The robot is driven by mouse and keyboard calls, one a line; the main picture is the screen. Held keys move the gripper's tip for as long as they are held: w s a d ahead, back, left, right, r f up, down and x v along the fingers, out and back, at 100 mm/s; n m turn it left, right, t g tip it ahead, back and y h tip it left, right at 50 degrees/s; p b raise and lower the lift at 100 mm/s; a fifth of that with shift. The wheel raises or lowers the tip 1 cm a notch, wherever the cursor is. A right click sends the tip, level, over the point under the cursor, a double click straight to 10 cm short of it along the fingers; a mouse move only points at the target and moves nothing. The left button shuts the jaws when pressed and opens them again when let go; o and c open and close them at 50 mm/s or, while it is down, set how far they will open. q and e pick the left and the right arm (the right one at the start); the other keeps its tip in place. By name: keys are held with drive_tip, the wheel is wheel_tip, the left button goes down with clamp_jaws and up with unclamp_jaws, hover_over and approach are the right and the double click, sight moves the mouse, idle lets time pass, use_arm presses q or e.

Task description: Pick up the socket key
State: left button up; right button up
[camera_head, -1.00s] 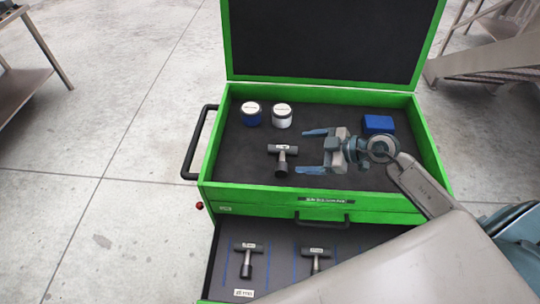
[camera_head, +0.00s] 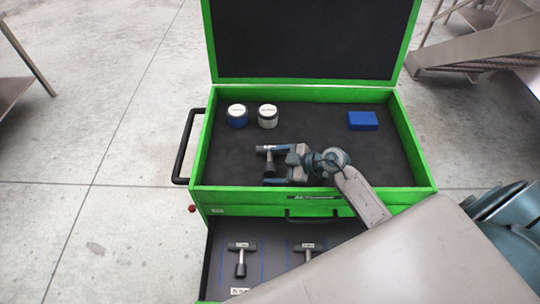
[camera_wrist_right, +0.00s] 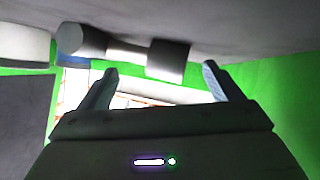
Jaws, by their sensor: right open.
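The socket key (camera_head: 270,165), a grey T-shaped tool with a dark handle and a white label, lies in the top tray of the green tool chest. In the right wrist view the key (camera_wrist_right: 130,50) shows beyond the fingertips. My right gripper (camera_head: 257,166) is open beside the key from the right, its fingers pointing left. The gripper partly covers the key, and I cannot tell whether they touch. In the right wrist view the fingers (camera_wrist_right: 160,70) are spread, with nothing clamped. My left gripper is not in view.
Two similar T-shaped tools (camera_head: 241,258) (camera_head: 306,250) lie in the open lower drawer, the second partly hidden by my arm. A blue-labelled jar (camera_head: 237,116), a white jar (camera_head: 268,117) and a blue box (camera_head: 362,120) stand in the tray. The raised lid (camera_head: 310,40) stands behind.

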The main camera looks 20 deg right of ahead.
drive_tip(key=shift+w+a+f, duration=0.2)
drive_tip(key=shift+w+a, duration=0.15)
drive_tip(key=shift+s, duration=0.1)
drive_tip(key=shift+c, duration=1.4)
drive_tip(key=shift+s, duration=0.1)
drive_tip(key=c, duration=1.4)
drive_tip(key=shift+f, duration=0.1)
drive_tip(key=shift+s, duration=0.1)
drive_tip(key=r+b, duration=0.2)
drive_tip(key=r, duration=0.7)
drive_tip(key=shift+w, duration=0.2)
clamp_jaws()
drive_tip(key=shift+n+g+y, duration=0.4)
drive_tip(key=shift+n+g, duration=0.1)
drive_tip(key=shift+n, duration=0.2)
drive_tip(key=shift+s+a+r+b, duration=0.2)
drive_tip(key=shift+s+a+b, duration=0.7)
drive_tip(key=shift+b, duration=1.55)
drive_tip(key=shift+s+a+r+b, duration=0.15)
drive_tip(key=shift+s+a+b, duration=0.7)
drive_tip(key=shift+b, duration=1.6)
